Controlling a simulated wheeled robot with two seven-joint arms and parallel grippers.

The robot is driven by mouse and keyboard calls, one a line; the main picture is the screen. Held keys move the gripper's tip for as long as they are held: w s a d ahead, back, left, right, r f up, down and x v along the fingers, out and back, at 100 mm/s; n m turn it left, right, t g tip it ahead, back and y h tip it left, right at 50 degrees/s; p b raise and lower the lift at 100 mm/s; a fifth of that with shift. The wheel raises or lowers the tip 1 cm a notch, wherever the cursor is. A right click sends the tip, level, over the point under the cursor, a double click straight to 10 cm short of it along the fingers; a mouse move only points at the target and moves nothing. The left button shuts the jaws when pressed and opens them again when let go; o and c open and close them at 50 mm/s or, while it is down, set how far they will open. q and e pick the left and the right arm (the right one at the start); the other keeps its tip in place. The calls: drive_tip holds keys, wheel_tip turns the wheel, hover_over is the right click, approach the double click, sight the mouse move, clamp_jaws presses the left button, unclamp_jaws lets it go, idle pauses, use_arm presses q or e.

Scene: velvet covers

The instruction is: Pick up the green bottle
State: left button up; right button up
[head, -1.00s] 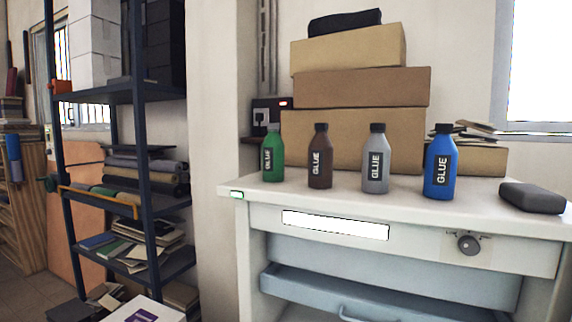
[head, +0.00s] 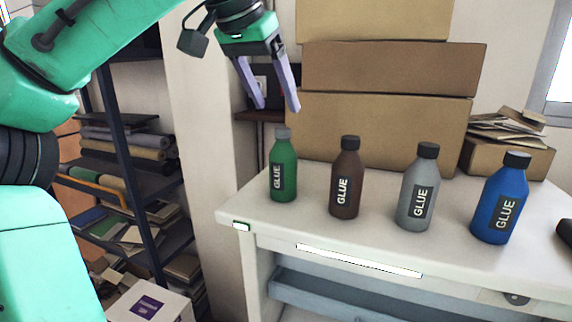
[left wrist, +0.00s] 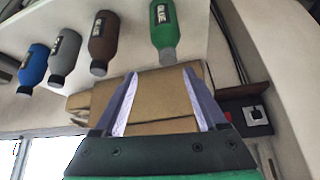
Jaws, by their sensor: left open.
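The green bottle (head: 284,168), with a grey cap and a dark GLUE label, stands upright at the left end of the white table. My left gripper (head: 278,106) is open and empty, its two pale fingers pointing down just above and slightly left of the bottle's cap. In the left wrist view the green bottle (left wrist: 165,32) shows at the top, beyond the open fingers (left wrist: 157,74) and not between them. My right gripper is in neither view.
A brown bottle (head: 345,180), a grey bottle (head: 417,190) and a blue bottle (head: 499,202) stand in a row to the right on the white table (head: 300,225). Stacked cardboard boxes (head: 390,70) stand behind. A dark shelf rack (head: 145,200) is at left.

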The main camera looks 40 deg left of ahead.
sight(287, 142)
use_arm(q)
drive_tip(key=w+a+f, duration=0.1)
drive_tip(key=f, duration=0.1)
drive_tip(key=w+a+f, duration=0.1)
drive_tip(key=w+f, duration=0.1)
drive_tip(key=w+a+f, duration=0.1)
drive_tip(key=f, duration=0.1)
drive_tip(key=shift+w+a, duration=0.2)
drive_tip(key=shift+w, duration=0.1)
drive_tip(key=f, duration=0.1)
drive_tip(key=w+d+f+p, duration=0.1)
drive_tip(key=f, duration=0.1)
drive_tip(key=shift+w+d+f+p, duration=0.2)
drive_tip(key=shift+d+f+p, duration=0.1)
drive_tip(key=shift+d+p, duration=0.1)
drive_tip(key=shift+w+a+f, duration=0.3)
drive_tip(key=shift+a, duration=0.15)
drive_tip(key=shift+w+a, duration=0.1)
drive_tip(key=shift+a, duration=0.05)
drive_tip(key=shift+c, duration=1.2)
drive_tip(key=c, duration=0.5)
clamp_jaws()
drive_tip(key=shift+s+d+r, duration=0.1)
drive_tip(key=shift+s+d, duration=0.1)
drive_tip(key=shift+d, duration=0.1)
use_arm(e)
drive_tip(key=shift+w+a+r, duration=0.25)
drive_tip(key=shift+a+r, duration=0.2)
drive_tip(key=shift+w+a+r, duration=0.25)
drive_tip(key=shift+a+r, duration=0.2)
